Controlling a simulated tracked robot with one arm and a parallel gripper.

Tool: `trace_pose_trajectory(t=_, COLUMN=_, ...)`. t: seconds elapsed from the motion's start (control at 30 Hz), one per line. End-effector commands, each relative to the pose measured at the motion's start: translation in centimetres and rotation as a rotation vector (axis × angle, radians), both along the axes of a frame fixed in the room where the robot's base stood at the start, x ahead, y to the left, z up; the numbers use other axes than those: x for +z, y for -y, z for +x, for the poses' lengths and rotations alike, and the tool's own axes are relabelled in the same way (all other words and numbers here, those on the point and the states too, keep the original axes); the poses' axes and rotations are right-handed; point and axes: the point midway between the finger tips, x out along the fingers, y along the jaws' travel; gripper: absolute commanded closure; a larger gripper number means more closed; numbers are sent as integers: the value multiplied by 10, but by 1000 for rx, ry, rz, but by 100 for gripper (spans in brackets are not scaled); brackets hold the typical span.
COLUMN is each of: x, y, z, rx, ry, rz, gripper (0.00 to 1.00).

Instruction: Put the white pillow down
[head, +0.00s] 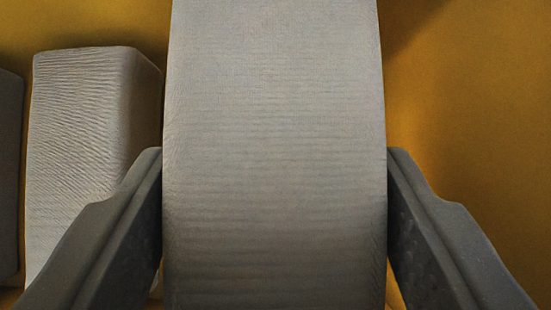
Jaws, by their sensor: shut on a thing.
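The white pillow (274,130) looks pale grey in this light, with fine ribbed lines across its surface. It fills the middle of the head view and runs out of the top and bottom edges. My gripper (274,165) is shut on it, one dark finger pressed against its left side and one against its right side. The pillow's far end and underside are hidden, so I cannot tell whether it touches the surface beneath.
A similar pale ribbed block (85,140) stands to the left, partly behind my left finger. Part of another grey block (9,175) shows at the left edge. A yellow surface (480,120) lies around them, bare on the right.

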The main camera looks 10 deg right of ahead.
Motion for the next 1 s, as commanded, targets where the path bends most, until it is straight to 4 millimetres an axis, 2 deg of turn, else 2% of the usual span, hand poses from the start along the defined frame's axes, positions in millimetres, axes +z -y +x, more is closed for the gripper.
trace_pose_trajectory(t=0.27, x=-17, y=1, z=-1, rx=-1, ry=-2, rz=0, gripper=70)
trace_pose_trajectory(t=0.53, x=-55, y=1, z=-1, rx=-1, ry=-4, rz=-2, gripper=70)
trace_pose_trajectory(t=0.87, x=-57, y=1, z=-1, rx=-1, ry=-1, rz=0, gripper=70)
trace_pose_trajectory(t=0.9, x=-58, y=1, z=-1, rx=-1, ry=-1, rz=0, gripper=42)
trace_pose_trajectory(t=0.97, x=-57, y=1, z=-1, rx=-1, ry=-1, rz=0, gripper=25)
trace_pose_trajectory(t=1.0, x=-57, y=1, z=-1, rx=-1, ry=-1, rz=0, gripper=22)
